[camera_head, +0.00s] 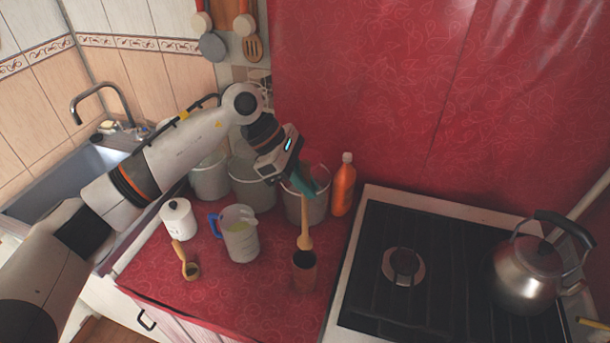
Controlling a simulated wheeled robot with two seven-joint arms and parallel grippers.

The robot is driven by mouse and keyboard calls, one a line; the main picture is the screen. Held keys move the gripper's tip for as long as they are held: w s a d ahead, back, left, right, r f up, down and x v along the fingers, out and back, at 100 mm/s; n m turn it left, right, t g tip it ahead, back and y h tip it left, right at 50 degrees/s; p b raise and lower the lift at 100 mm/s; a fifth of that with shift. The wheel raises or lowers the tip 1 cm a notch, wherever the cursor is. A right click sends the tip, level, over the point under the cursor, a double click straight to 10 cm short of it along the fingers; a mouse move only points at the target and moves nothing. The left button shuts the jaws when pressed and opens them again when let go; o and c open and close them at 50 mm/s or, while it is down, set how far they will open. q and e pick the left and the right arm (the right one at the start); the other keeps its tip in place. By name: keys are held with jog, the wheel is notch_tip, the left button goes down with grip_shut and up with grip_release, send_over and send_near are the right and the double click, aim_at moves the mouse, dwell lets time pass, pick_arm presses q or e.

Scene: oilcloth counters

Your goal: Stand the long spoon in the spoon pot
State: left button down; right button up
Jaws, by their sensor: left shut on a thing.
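The long wooden spoon (305,228) hangs upright, bowl end down, from my left gripper (301,188). The left gripper is shut on the upper part of its handle. The spoon's bowl shows right at the mouth of the spoon pot (304,273), a small brown cylinder on the red counter. I cannot tell whether the bowl's tip is inside the rim or just behind it. My right gripper is not in view.
A grey bucket (312,210) stands right behind the spoon, with an orange bottle (343,185) beside it. The stove (380,270) with a kettle (526,272) is right.

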pick_arm(q)
jog(key=shift+f, duration=1.5)
jog(key=b, duration=0.6)
send_over(305, 235)
jog(key=f, duration=0.5)
jog(key=shift+w+f, duration=0.2)
jog(key=shift+w, duration=0.05)
jog(key=shift+f+b, duration=1.75)
jog(key=shift+b, duration=0.15)
jog(key=c, duration=1.4)
grip_release()
jog(key=shift+o, duration=0.2)
jog(key=shift+a, duration=0.1)
